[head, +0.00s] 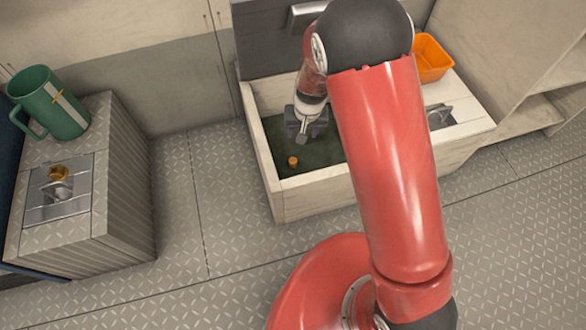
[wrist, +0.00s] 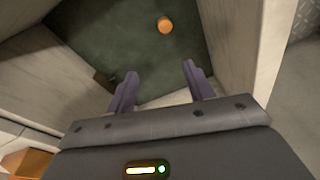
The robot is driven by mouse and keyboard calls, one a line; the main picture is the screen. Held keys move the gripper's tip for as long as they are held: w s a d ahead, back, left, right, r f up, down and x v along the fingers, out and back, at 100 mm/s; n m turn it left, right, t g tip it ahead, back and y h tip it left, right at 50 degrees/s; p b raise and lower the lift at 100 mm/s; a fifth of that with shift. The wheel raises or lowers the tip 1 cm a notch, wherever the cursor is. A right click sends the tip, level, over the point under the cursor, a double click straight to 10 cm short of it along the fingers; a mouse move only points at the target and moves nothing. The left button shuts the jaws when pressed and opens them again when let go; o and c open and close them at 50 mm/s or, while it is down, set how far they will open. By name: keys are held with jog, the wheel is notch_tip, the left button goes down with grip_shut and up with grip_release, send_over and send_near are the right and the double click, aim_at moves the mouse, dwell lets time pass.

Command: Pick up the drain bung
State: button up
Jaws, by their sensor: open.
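A small orange cylinder, which looks like the drain bung (head: 293,161), stands on the dark green floor of an open pale wooden locker (head: 283,200). My gripper (head: 303,134) hangs inside the locker, above and behind the bung in the head view. In the wrist view the bung (wrist: 165,26) lies beyond the fingertips, near the top edge. My gripper there (wrist: 158,72) is open, with nothing between its two fingers. My arm hides the right part of the locker opening.
The locker's walls stand close around my gripper. An orange bin (head: 432,58) sits on the locker's right end. At left, a ribbed cabinet (head: 125,180) holds a green mug (head: 50,103) and a metal plate (head: 75,204) with a brass-coloured piece (head: 58,173).

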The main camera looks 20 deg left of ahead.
jog(key=b, duration=0.1)
send_over(293, 160)
jog(key=shift+n+h, duration=0.3)
jog(key=shift+h, duration=0.1)
jog(key=f, duration=1.2)
jog(key=shift+s, duration=0.35)
jog(key=f, duration=0.1)
jog(key=f+b, duration=0.1)
jog(key=f, duration=0.3)
jog(key=shift+w+f+b, duration=0.25)
jog(key=shift+w+b, duration=0.05)
jog(key=shift+b, duration=0.05)
jog(key=c, duration=1)
jog(key=shift+r, duration=0.15)
